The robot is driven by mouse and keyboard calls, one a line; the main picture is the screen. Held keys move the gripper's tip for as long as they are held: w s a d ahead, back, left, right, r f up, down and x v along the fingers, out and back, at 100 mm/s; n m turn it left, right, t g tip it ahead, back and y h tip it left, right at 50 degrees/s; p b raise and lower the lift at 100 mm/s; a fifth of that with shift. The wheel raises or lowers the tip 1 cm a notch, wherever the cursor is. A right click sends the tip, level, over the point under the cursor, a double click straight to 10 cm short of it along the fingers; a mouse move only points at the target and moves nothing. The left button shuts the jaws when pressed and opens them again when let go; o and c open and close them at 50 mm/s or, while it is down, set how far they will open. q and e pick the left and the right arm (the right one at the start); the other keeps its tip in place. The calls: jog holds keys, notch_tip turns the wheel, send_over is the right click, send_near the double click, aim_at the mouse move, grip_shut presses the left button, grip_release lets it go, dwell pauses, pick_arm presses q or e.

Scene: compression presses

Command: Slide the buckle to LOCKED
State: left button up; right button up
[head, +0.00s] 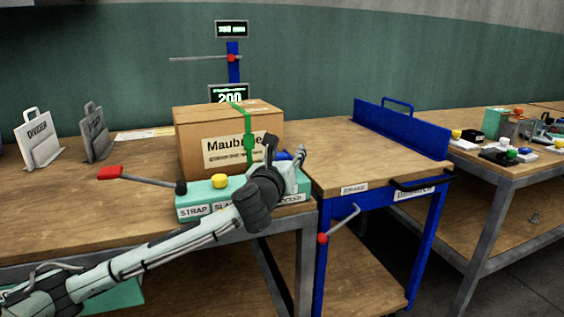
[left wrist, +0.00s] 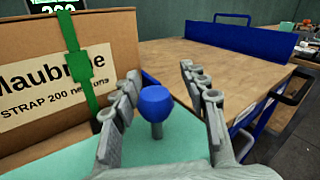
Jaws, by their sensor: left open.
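The buckle seems to be the blue knob on a short stem (left wrist: 157,103), standing on the pale green strap base (head: 193,197). In the head view the knob (head: 283,156) is partly hidden by my gripper. My left gripper (head: 286,150) is open over the right part of the base. In the left wrist view its fingers (left wrist: 160,88) stand on either side of the knob, with visible gaps to both. Labels on the base front read STRAP, SLACK and, partly covered by my arm, LOCKED (head: 291,199). My right gripper is not in view.
A cardboard box (head: 190,137) with a green strap (head: 248,135) stands just behind the base. A red-handled lever (head: 110,172) and a yellow button (head: 219,181) are left of my gripper. A blue cart (head: 428,230) stands to the right. The left bench (head: 80,215) has free room.

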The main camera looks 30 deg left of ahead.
pick_arm(q)
jog(key=v, duration=1.1)
jog(key=shift+r, duration=0.1)
